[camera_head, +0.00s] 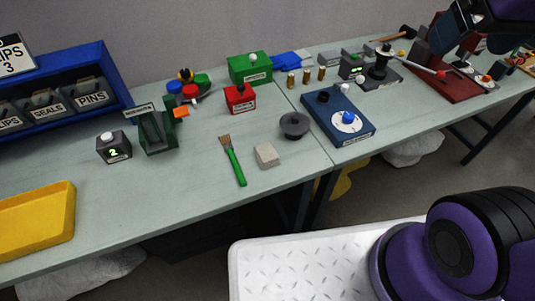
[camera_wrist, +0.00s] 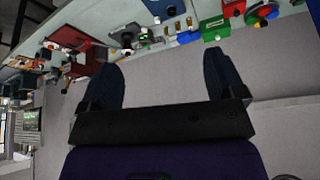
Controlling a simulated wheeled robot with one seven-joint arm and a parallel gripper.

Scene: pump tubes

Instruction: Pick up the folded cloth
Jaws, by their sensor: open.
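Part of my arm shows at the top right of the head view.
Brass cylinders (camera_head: 306,76) stand just in front of the blue piece. A red box (camera_head: 239,98), a blue dial unit (camera_head: 338,118), a green-handled brush (camera_head: 234,163) and a beige block (camera_head: 267,155) are on the bench. The bench's front left, near the yellow tray (camera_head: 38,222), has free room.

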